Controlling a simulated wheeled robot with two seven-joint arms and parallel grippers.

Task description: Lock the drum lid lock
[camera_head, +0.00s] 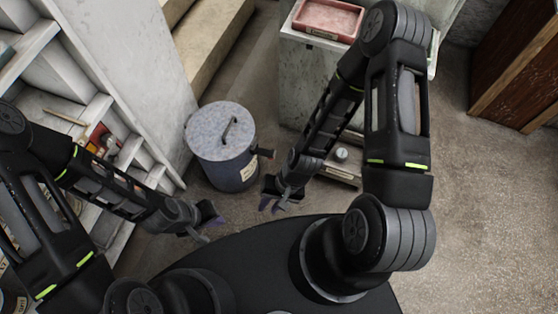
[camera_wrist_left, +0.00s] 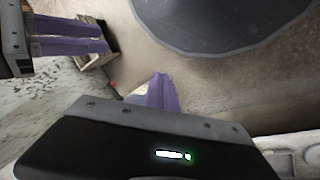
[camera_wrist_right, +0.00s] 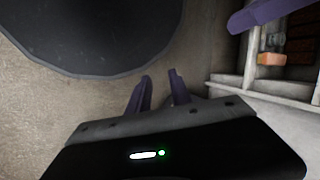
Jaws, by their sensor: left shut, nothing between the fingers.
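The grey drum (camera_head: 228,172) stands upright on the floor, its round lid (camera_head: 205,128) on top with a dark bar handle. A dark lock piece (camera_head: 264,152) sticks out from the drum's right side near the lid. My left gripper (camera_head: 207,237) is below the drum in the head view, apart from it; its purple fingers (camera_wrist_left: 162,92) are shut and empty. My right gripper (camera_head: 275,206) is below and right of the drum, also apart from it. In the right wrist view its fingers (camera_wrist_right: 160,90) stand apart with nothing between them. The drum is not clear in either wrist view.
White shelves (camera_head: 110,140) with small items stand at the left. A pale cabinet (camera_head: 300,85) with a red tray (camera_head: 328,18) stands behind my right arm. A low box (camera_head: 343,170) with a round object sits right of the drum. Open floor (camera_head: 490,200) lies at the right.

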